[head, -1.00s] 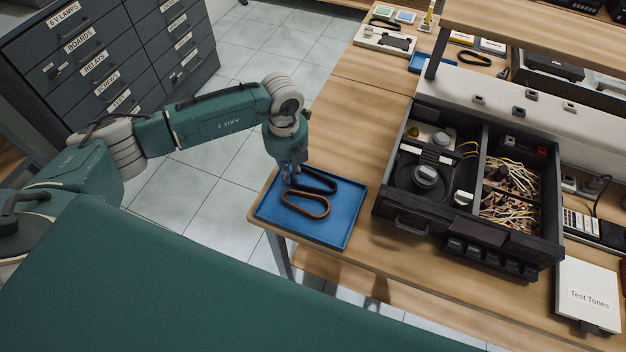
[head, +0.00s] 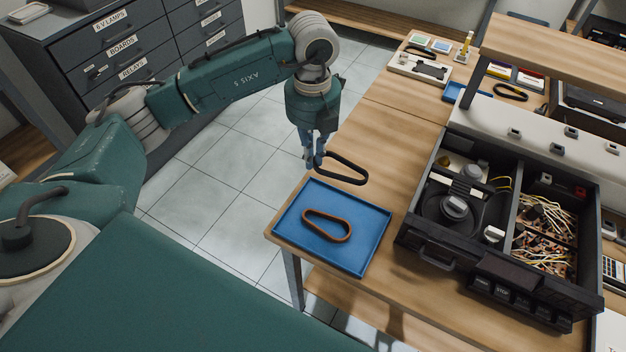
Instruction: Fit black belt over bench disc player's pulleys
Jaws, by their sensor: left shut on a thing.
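My left gripper (head: 314,160) points down above the back edge of the blue tray. It is shut on the black belt (head: 346,172), gripping the loop's left end. The belt hangs out to the right, clear of the tray. The disc player (head: 412,240) stands open on the bench to the right. In its left bay is a large dark disc with a grey-white hub (head: 455,207), and a white knob-like part (head: 493,234) sits to its right. I cannot tell for certain which parts are the pulleys. My right gripper is not in view.
A brown belt (head: 327,226) lies in the blue tray (head: 357,261). Wires fill the player's right bay (head: 545,225). A raised shelf (head: 545,50) overhangs the bench behind. Another black belt (head: 510,92) lies at the back. Bare wood (head: 385,150) lies between tray and player.

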